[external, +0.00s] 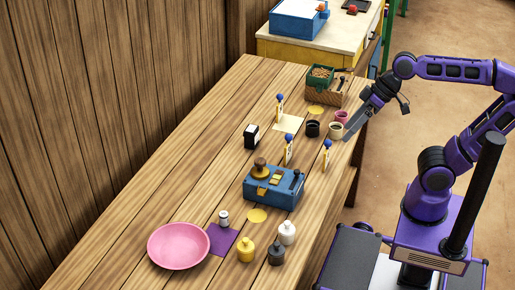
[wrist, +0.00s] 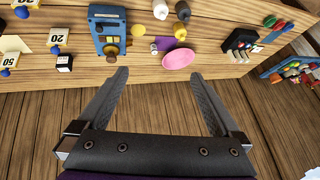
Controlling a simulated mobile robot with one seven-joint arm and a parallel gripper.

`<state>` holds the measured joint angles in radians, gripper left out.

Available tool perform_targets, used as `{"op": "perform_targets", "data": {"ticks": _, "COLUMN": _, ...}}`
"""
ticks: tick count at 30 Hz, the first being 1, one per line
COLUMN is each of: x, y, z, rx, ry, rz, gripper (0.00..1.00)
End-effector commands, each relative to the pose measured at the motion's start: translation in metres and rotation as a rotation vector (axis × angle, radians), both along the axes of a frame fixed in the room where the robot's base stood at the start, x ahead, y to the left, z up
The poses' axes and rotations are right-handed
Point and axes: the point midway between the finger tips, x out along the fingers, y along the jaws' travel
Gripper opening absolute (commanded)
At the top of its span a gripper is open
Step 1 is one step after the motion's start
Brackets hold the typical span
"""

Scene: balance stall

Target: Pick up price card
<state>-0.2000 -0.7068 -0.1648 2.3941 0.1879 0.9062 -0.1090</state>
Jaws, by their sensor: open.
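Several price cards stand upright on the wooden table, each a small pale card with a blue knob. In the external view one (external: 279,110) is towards the back, one (external: 287,155) is behind the blue box, and one (external: 326,158) is near the right edge. In the wrist view, cards reading 20 (wrist: 57,38) and 50 (wrist: 9,60) show at the upper left, and another is cut off by the top edge. My gripper (external: 355,128) is over the table's right edge, near the cups. Its jaws (wrist: 159,76) are open and empty, apart from every card.
A blue box (external: 272,187) with a brown knob stands mid-table. Bottles (external: 246,249), a pink plate (external: 178,246) and a purple mat (external: 222,242) lie in front. Cups (external: 312,129) and a wooden crate (external: 340,93) are at the back. A black-and-white block (external: 251,136) stands left of the cards.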

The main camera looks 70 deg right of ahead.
Motion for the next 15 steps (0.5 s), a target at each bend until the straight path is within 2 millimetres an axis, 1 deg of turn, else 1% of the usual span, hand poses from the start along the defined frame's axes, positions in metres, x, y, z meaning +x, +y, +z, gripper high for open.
{"op": "perform_targets", "data": {"ticks": 1, "x": -0.006, "y": -0.011, "z": -0.011, "rx": -0.062, "ry": 0.013, "rz": -0.04, "gripper": 1.0}}
{"op": "perform_targets", "data": {"ticks": 4, "x": -0.016, "y": -0.028, "z": -0.028, "rx": -0.16, "ry": 0.035, "rz": -0.094, "gripper": 1.0}}
{"op": "perform_targets", "data": {"ticks": 7, "x": -0.021, "y": -0.038, "z": -0.037, "rx": -0.219, "ry": 0.048, "rz": -0.128, "gripper": 1.0}}
{"op": "perform_targets", "data": {"ticks": 11, "x": -0.024, "y": -0.042, "z": -0.041, "rx": -0.245, "ry": 0.054, "rz": -0.14, "gripper": 1.0}}
{"op": "perform_targets", "data": {"ticks": 13, "x": -0.024, "y": -0.042, "z": -0.041, "rx": -0.245, "ry": 0.054, "rz": -0.14, "gripper": 0.91}}
{"op": "perform_targets", "data": {"ticks": 15, "x": -0.024, "y": -0.042, "z": -0.04, "rx": -0.243, "ry": 0.053, "rz": -0.139, "gripper": 0.78}}
